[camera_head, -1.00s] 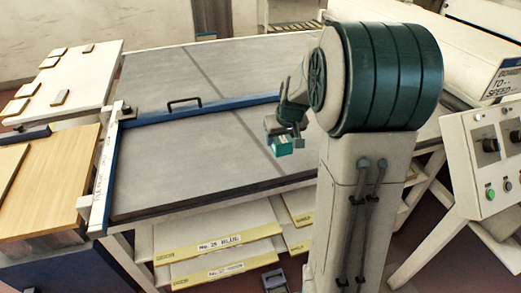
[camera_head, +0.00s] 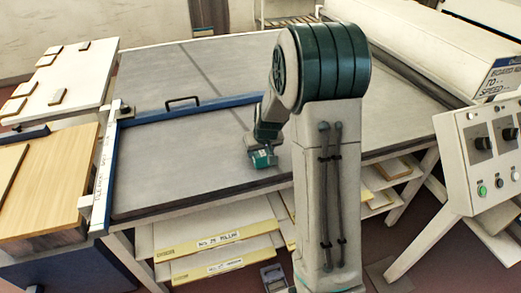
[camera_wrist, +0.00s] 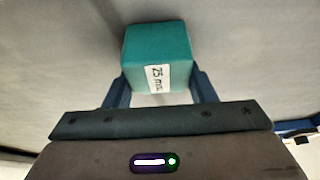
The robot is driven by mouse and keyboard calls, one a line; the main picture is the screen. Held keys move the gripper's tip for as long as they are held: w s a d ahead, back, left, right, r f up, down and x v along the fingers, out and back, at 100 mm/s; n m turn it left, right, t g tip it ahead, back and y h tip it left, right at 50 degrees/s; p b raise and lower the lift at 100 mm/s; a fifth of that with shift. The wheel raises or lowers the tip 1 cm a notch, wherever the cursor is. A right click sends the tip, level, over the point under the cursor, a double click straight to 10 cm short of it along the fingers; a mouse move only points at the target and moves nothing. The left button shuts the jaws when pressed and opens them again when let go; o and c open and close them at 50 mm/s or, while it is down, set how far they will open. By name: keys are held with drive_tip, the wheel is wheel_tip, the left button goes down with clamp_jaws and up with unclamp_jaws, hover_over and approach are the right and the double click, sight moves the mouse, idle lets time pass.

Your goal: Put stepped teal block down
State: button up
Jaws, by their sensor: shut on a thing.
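The teal block (camera_wrist: 158,45) is between the two fingers of my gripper (camera_wrist: 158,92) in the wrist view, with a white label on its near face. Its stepped shape is not clear from this angle. My gripper is shut on it. In the head view the teal block (camera_head: 263,159) shows small at the end of my arm, over the grey table top (camera_head: 190,150). I cannot tell whether its underside touches the surface.
A blue bar with a black handle (camera_head: 183,101) crosses the table to the left of my gripper. A white board with wooden pieces (camera_head: 70,75) and a wooden panel (camera_head: 50,170) lie left. A control box (camera_head: 485,150) stands right. The grey surface near my gripper is clear.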

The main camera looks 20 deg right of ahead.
drive_tip(key=shift+f, duration=0.2)
drive_tip(key=o, duration=1.1)
drive_tip(key=shift+r, duration=0.1)
